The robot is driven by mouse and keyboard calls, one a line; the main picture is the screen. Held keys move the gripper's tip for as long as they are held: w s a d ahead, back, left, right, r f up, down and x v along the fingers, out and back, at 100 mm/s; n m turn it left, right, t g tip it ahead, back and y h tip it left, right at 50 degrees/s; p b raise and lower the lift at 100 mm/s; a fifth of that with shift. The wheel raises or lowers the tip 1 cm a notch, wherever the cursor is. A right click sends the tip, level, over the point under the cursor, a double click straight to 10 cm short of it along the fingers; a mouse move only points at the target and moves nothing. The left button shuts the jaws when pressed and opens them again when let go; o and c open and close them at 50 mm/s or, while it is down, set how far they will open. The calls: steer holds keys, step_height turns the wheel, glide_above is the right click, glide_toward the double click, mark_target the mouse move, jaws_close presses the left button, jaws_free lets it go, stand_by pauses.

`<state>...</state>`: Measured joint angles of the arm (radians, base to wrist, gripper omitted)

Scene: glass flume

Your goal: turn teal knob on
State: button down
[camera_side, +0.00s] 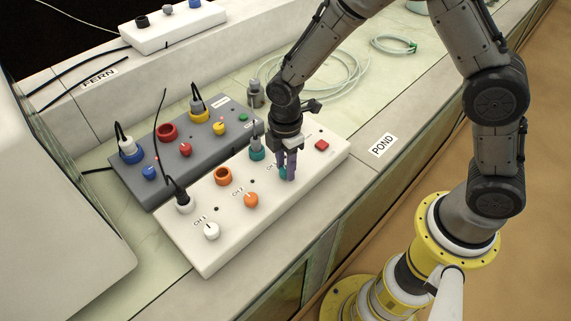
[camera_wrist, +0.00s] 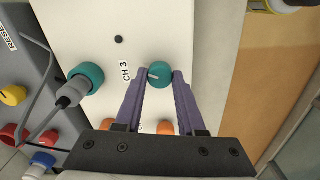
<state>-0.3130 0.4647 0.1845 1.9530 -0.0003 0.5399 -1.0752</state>
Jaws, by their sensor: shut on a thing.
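The teal knob (camera_wrist: 160,75) sits on the white control box (camera_side: 196,254), beside the label CH 3 in the wrist view. It has a pale pointer line on its face. My gripper (camera_wrist: 161,76) is shut on the knob, with one purple finger on each side of it. In the side view my gripper (camera_side: 287,175) points down at the box, and its fingers hide most of the knob (camera_side: 281,170). A teal socket (camera_wrist: 87,76) with a grey plug in it is next to the knob's channel.
The white box also bears an orange knob (camera_side: 251,199), a white knob (camera_side: 211,231), an orange socket (camera_side: 223,176) and a red button (camera_side: 322,145). A grey box (camera_side: 150,192) with plugs and cables stands behind it. Coiled tubing (camera_side: 340,75) lies further back.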

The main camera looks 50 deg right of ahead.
mark_target(285, 169)
steer(key=m, duration=1.2)
steer(key=shift+w+r+m, duration=0.1)
steer(key=shift+m, duration=0.2)
stand_by(0.3)
steer(key=c, duration=0.5)
jaws_free()
step_height(285, 169, up, 14)
steer(key=shift+d, duration=0.1)
stand_by(0.3)
